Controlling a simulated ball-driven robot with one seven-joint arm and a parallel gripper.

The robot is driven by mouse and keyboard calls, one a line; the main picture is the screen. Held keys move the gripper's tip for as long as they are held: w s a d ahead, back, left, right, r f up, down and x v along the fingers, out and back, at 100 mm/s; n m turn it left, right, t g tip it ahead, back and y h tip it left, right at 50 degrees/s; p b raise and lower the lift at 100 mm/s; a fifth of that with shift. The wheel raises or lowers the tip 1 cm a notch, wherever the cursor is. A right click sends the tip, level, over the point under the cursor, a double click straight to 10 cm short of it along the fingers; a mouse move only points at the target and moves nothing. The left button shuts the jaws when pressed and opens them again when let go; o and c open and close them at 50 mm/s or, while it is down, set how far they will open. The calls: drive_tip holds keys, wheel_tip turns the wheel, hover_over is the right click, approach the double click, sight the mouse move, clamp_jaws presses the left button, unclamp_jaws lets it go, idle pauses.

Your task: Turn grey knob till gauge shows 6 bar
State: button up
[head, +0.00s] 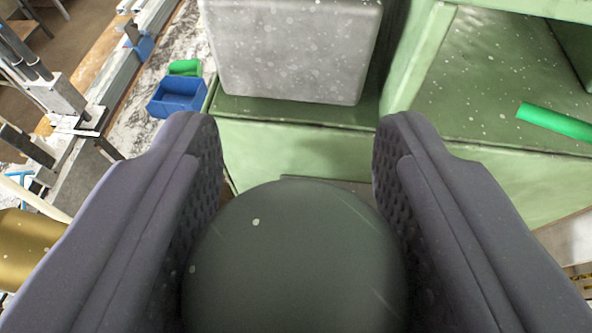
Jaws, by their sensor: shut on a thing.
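A round, dark grey-green knob (296,265) fills the bottom middle of the head view, with a few light specks and scratches on it. My gripper (298,150) has one dark, dimpled finger on each side of it. The fingers are shut on the knob, and their tips reach beyond its far edge. The knob's lower part is cut off by the frame. No gauge face shows in this view.
A speckled grey box (292,50) stands on a green metal housing (300,145) beyond the fingertips. A green rod (556,121) lies at right. A blue bin (177,96) and a green bin (185,67) sit at upper left, near metal clamp parts (65,100). A brass-coloured cylinder (25,250) is at left.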

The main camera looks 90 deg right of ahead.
drive_tip(key=shift+w+f+n+t+b, duration=0.1)
drive_tip(key=shift+f+n+t+b, duration=0.15)
drive_tip(key=shift+n+t+b, duration=0.6)
drive_tip(key=shift+r+b, duration=0.15)
drive_tip(key=shift+b, duration=0.5)
drive_tip(key=shift+r, duration=0.1)
drive_tip(key=o, duration=1)
drive_tip(key=shift+a, duration=0.1)
drive_tip(key=b+v, duration=0.1)
drive_tip(key=v, duration=0.6)
drive_tip(key=shift+a+r, duration=0.15)
drive_tip(key=shift+a, duration=0.15)
